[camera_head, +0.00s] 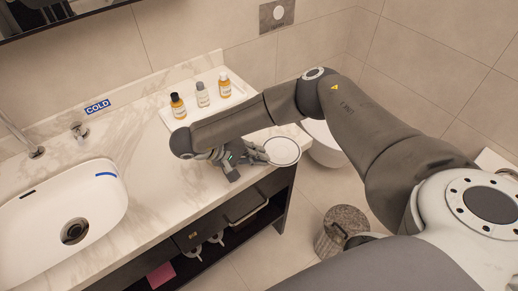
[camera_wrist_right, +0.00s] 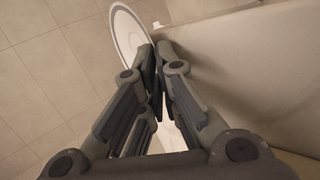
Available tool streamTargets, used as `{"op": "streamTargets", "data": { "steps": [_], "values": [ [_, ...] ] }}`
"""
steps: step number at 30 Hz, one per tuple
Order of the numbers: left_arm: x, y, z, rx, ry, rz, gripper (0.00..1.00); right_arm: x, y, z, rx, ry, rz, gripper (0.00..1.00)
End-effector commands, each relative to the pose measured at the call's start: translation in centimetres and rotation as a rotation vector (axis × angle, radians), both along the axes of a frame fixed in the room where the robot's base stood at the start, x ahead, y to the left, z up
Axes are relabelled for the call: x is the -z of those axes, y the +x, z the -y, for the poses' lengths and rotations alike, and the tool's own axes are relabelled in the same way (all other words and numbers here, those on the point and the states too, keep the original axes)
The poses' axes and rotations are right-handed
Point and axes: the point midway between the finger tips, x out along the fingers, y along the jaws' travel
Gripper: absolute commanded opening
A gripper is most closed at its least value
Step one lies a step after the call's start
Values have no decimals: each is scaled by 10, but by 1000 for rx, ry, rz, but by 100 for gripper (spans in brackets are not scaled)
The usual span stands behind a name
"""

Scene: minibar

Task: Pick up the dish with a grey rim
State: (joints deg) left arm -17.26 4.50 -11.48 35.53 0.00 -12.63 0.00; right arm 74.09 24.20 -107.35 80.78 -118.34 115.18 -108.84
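The dish (camera_head: 283,151) is round and white with a grey rim. In the head view it is at the front edge of the counter, near its right end. My right gripper (camera_head: 262,155) reaches it from the left, with its fingers at the dish's rim. In the right wrist view the dish (camera_wrist_right: 128,36) stands nearly edge-on at the fingertips, and its near rim runs between the two fingers of the gripper (camera_wrist_right: 158,52). The fingers are close together and appear shut on the rim. The fingers hide part of the dish. My left gripper is not in view.
A white tray (camera_head: 184,121) with several small bottles (camera_head: 203,94) stands at the back of the marble counter (camera_head: 141,175). A sink (camera_head: 37,212) is at the left. A drawer and open shelf lie below. A bin (camera_head: 341,226) and a toilet (camera_head: 325,148) are to the right.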

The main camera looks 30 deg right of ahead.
Motion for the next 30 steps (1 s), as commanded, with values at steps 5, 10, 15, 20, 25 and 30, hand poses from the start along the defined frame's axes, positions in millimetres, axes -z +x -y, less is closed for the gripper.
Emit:
{"op": "streamTargets", "data": {
  "steps": [5, 10, 15, 20, 25, 30],
  "values": [
    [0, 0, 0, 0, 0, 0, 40, 1, -1, -1, 0, 1, -1, 0],
    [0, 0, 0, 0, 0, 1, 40, 1, -1, -1, 0, 2, -1, 4],
    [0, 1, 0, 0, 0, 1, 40, 1, -1, -1, 0, 1, -1, 26],
    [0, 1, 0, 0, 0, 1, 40, 1, -1, -1, -1, 3, 0, 30],
    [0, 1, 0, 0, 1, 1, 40, 1, -1, -1, -1, 3, -1, 30],
    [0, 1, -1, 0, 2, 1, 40, 1, -1, -2, -1, 3, -1, 30]
  ]
}}
